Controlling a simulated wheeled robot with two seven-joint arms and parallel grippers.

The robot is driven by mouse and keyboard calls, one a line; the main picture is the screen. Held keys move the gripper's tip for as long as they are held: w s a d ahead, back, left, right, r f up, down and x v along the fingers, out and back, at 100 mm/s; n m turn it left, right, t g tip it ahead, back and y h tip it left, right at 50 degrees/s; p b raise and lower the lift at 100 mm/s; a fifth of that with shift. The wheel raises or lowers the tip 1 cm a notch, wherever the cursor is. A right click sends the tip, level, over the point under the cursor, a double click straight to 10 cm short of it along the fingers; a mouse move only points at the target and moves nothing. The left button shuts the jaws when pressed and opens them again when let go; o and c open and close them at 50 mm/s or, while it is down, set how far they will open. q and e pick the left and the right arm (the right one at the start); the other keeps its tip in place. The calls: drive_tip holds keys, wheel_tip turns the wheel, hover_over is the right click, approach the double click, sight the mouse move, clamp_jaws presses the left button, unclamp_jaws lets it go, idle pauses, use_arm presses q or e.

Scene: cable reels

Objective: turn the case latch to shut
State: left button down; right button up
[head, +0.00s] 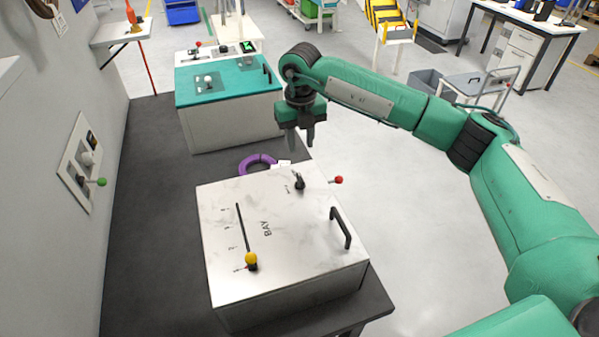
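A pale metal case (280,225) marked BAY stands on the dark bench. My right gripper (301,140) hangs fingers down above and beyond the far edge of the case, apart from the lever. Its fingers look parted, with nothing visible between them. My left gripper is not in view.
The lid also has a slot with a yellow knob (251,258) and a raised black handle (341,228). A purple ring (257,163) lies behind the case. A teal-topped box (229,82) stands farther back. A wall panel with a green-knobbed lever (101,182) is at left.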

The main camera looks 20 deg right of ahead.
sight(300, 177)
wheel_tip(300, 177, down, 11)
drive_tip(key=p, duration=0.4)
drive_tip(key=shift+f, duration=0.65)
clamp_jaws()
